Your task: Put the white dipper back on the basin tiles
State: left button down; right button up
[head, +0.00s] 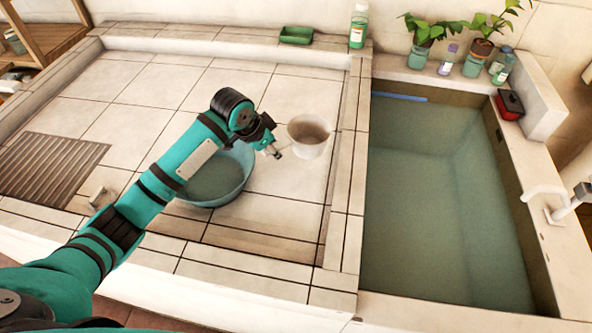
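The white dipper (318,151) is a round cup, upright with its opening facing up, over the basin tiles (285,207) left of the water tank. I cannot tell whether its base rests on the tiles. No handle clearly shows. My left gripper (273,138) is just left of the dipper's cup, above the right rim of a teal bowl. Its fingers are small and dark here, and I cannot tell whether they hold part of the dipper. My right gripper is not in view.
The teal bowl (243,185) of water sits on the tiles under my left forearm. The water-filled tank (440,200) lies right of a tiled divider. A green tray (297,35), green bottle (358,27), potted plants and a red-black box (509,105) line the ledges. Front tiles are clear.

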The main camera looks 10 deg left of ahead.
pick_arm(q)
jog(key=shift+s+f+p, duration=0.1)
jog(key=shift+f+p, duration=0.2)
jog(key=shift+f, duration=4.05)
jog(key=shift+f, duration=0.15)
jog(key=c, duration=1.4)
grip_release()
jog(key=shift+r, duration=0.25)
jog(key=v, duration=1.2)
